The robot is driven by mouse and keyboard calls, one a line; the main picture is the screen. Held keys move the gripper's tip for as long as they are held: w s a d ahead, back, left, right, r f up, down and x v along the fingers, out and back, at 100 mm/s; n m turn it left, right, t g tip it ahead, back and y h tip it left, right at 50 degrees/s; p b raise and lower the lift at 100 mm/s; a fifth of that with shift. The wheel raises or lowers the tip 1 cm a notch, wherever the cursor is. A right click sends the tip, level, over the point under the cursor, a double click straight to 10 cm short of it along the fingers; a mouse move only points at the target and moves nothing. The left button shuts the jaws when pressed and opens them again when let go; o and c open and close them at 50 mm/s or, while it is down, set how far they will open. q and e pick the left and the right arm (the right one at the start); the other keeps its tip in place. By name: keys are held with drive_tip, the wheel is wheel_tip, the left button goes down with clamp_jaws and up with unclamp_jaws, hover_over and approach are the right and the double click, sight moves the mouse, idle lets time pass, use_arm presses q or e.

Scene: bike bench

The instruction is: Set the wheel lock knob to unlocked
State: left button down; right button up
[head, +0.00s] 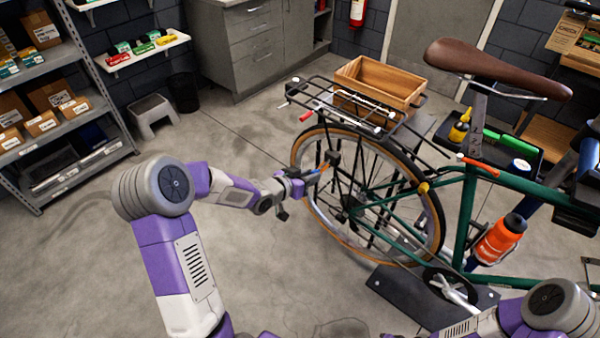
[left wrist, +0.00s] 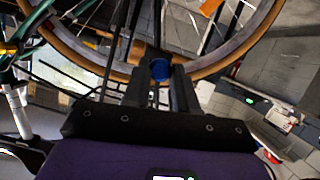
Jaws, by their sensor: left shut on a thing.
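My left gripper (head: 312,175) is beside the left side of the bicycle's rear wheel (head: 431,200), with its fingers pointing at the spokes. In the left wrist view its two dark fingers (left wrist: 160,84) are shut on a round blue knob (left wrist: 160,69), which I take to be the wheel lock knob. The knob sits near the tyre and rim (left wrist: 205,69). The fingers hide its sides, and I cannot read its setting. My right arm shows at the lower right of the head view, but its gripper is out of view.
The green frame (head: 466,215) and an orange bottle (head: 499,240) are to the right.

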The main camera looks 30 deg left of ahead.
use_arm(q)
drive_tip(key=shift+s+f, duration=0.1)
drive_tip(key=c, duration=0.9)
unclamp_jaws()
drive_tip(key=p+v, duration=0.2)
drive_tip(key=v, duration=0.5)
drive_tip(key=shift+s+a+r+p, duration=0.1)
drive_tip(key=shift+s+r+p, duration=0.1)
drive_tip(key=shift+s+p, duration=0.1)
